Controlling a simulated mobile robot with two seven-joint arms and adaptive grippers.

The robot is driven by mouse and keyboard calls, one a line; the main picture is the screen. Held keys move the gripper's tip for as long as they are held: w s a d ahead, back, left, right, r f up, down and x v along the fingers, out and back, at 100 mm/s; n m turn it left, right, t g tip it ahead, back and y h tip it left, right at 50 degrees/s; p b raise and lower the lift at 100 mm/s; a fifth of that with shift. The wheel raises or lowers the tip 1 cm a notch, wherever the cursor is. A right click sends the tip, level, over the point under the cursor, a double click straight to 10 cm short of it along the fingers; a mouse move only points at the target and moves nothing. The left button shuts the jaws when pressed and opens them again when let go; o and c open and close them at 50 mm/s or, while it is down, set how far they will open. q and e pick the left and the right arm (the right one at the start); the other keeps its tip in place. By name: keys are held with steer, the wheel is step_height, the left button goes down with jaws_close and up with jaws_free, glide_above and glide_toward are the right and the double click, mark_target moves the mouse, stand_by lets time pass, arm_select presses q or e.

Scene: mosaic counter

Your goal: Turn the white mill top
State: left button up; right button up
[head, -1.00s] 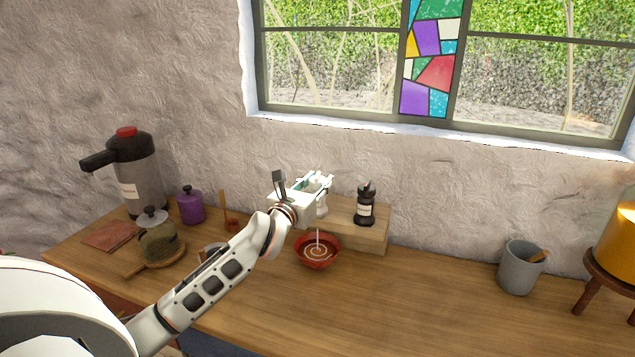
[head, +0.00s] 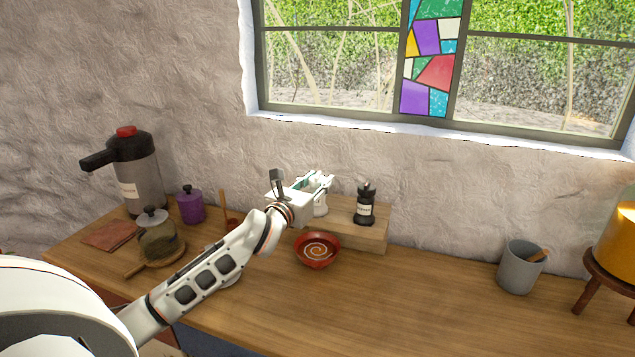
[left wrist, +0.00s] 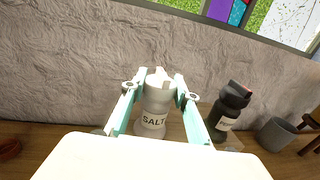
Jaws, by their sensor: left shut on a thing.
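The white mill labelled SALT (left wrist: 153,122) stands upright on the wooden block. Its white top (left wrist: 158,80) is between the fingers of my left gripper (left wrist: 158,92), which is shut on it. In the head view a small part of the white mill (head: 321,209) shows below my left gripper (head: 322,183), and the rest is hidden by the gripper. My right gripper is not in view.
A dark mill (head: 365,206) stands to the right on the same wooden block (head: 345,234). A red bowl with a white spiral (head: 317,250) is in front of the block. A grey cup (head: 520,267) stands farther right. The counter between is clear.

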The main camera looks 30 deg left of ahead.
arm_select(q)
steer(key=shift+f, duration=0.1)
stand_by(0.4)
steer(key=o, duration=1.1)
steer(key=shift+o, duration=0.2)
steer(key=s+d, duration=0.1)
steer(key=s, duration=1.1)
steer(key=shift+d, duration=0.1)
